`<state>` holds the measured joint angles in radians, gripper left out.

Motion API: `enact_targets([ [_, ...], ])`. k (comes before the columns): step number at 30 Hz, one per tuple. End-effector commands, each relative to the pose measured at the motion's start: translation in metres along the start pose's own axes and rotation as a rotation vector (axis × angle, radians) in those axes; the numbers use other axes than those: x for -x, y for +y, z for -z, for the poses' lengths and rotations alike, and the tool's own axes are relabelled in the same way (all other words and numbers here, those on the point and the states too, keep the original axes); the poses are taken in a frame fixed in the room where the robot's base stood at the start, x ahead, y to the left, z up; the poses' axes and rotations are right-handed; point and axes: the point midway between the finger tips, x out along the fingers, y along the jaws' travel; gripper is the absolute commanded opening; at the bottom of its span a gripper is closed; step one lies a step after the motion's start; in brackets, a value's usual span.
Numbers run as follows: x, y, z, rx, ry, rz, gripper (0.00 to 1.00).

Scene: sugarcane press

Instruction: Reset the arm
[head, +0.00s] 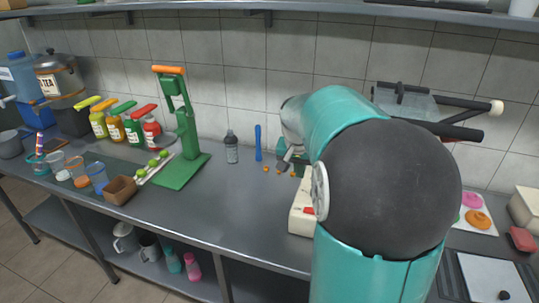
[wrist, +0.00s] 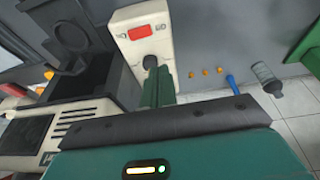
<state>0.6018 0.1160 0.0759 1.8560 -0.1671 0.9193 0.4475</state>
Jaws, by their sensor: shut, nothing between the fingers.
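My gripper shows in the wrist view (wrist: 155,72) as two narrow green fingers held together, shut and empty. The fingertips overlap the view of a cream-white box with a red switch (wrist: 140,33); I cannot tell from this view how far apart they are. In the head view my teal arm with a dark round joint fills the right side and hides part of the counter. My gripper (head: 283,164) is partly visible there beyond the arm, near the wall side of the counter. The cream-white box (head: 303,216) is partly hidden behind the arm.
A green hand press (head: 182,135), sauce bottles (head: 132,126), cups and a brown box (head: 120,190) stand at the left. A grey bottle (head: 231,147) and blue stick (head: 258,142) are near the wall. Small orange pieces (head: 266,169) lie nearby. The front middle counter is clear.

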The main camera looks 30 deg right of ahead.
Motion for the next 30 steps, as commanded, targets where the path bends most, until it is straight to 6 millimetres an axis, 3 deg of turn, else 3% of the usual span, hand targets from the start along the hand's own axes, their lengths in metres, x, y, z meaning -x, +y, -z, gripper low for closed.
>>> enact_targets([
  [7, 0.003, -0.002, -0.003, 0.009, 0.003, 0.003, 0.00],
  [11, 0.022, -0.017, -0.024, 0.072, 0.020, 0.025, 0.00],
  [16, 0.066, -0.043, -0.083, 0.237, 0.064, 0.088, 0.00],
  [21, 0.099, -0.057, -0.152, 0.414, 0.107, 0.161, 0.00],
  [30, 0.127, -0.054, -0.265, 0.709, 0.181, 0.304, 0.00],
])
